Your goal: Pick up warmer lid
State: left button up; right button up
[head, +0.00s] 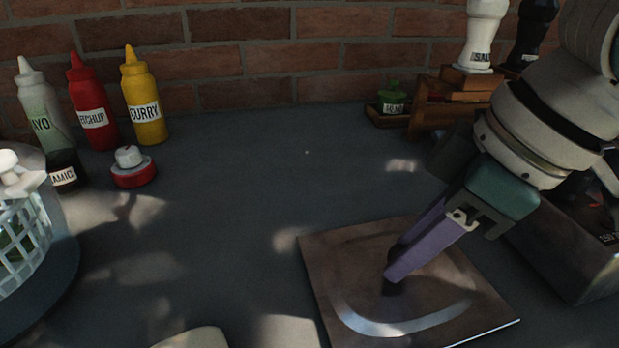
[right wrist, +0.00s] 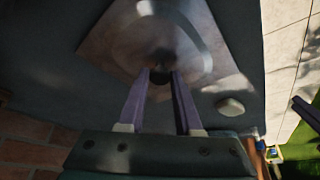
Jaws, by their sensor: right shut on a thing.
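The warmer lid looks to be the brown, shiny square plate (head: 335,270) with a dark knob (head: 392,288) in its middle. It lies at the front, right of centre, in the head view, and at the top in the right wrist view (right wrist: 205,50). My right gripper (head: 392,270) reaches down from the right, its purple fingers shut on the knob. In the right wrist view the fingertips (right wrist: 160,75) sit either side of the knob. I cannot tell whether the plate touches the table. A purple piece, probably my left gripper (right wrist: 306,112), shows at the right wrist view's edge.
A grey box (head: 570,260) stands close right of the plate, partly behind my arm. Sauce bottles (head: 92,105), a red-and-white lidded pot (head: 133,168) and a white lattice cover (head: 20,245) stand left. A brick wall (head: 240,60) closes the back. The table's middle is clear.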

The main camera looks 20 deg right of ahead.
grip_shut()
jog(key=shift+r, duration=0.1)
